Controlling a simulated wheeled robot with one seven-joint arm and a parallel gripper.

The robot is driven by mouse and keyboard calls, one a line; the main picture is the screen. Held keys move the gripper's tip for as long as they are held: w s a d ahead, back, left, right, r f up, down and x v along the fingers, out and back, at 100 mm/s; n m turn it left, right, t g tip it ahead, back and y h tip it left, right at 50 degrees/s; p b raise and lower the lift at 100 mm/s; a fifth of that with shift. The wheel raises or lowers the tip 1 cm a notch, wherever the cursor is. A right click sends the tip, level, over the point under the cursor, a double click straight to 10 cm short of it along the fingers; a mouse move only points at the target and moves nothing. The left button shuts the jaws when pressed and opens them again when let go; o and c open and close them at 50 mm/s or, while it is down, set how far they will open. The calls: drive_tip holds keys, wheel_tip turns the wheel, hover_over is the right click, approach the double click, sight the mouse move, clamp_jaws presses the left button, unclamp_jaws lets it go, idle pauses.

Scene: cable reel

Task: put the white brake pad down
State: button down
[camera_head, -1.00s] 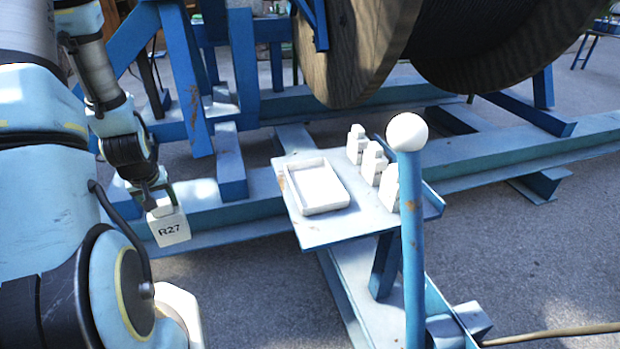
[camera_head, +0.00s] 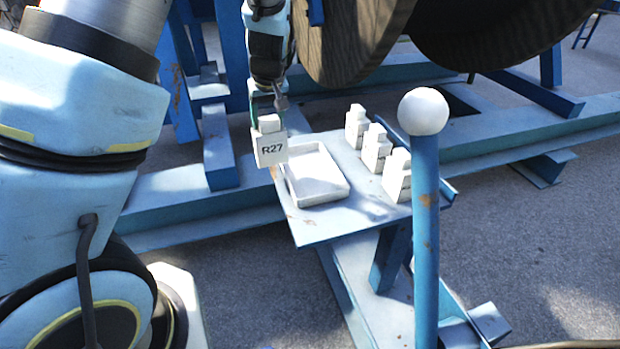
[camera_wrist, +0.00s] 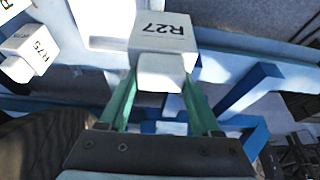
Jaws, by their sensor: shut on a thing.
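The white brake pad (camera_head: 270,149) is marked R27 and hangs from my gripper (camera_head: 267,112), above the left edge of the blue shelf (camera_head: 330,225). In the wrist view the pad (camera_wrist: 163,42) sits between the two green fingers, which are shut on its narrower knob. My gripper also shows there (camera_wrist: 160,95). A shallow white tray (camera_head: 316,198) lies on the shelf just right of and below the pad. The pad overlaps the tray's left corner in the head view; I cannot tell the height between them.
Three white pads (camera_head: 376,148) stand in a row on the shelf's right side. One marked R75 (camera_wrist: 30,52) shows in the wrist view. A blue post with a white ball (camera_head: 423,112) rises in front. A large cable reel (camera_head: 350,40) stands behind.

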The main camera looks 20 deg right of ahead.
drive_tip(key=s+d+r, duration=0.4)
drive_tip(key=s+d, duration=0.2)
drive_tip(key=d, duration=0.4)
wheel_tip(320, 180, down, 10)
drive_tip(key=shift+a, duration=0.15)
drive_tip(key=shift+f, duration=0.15)
drive_tip(key=shift+c, duration=0.4)
unclamp_jaws()
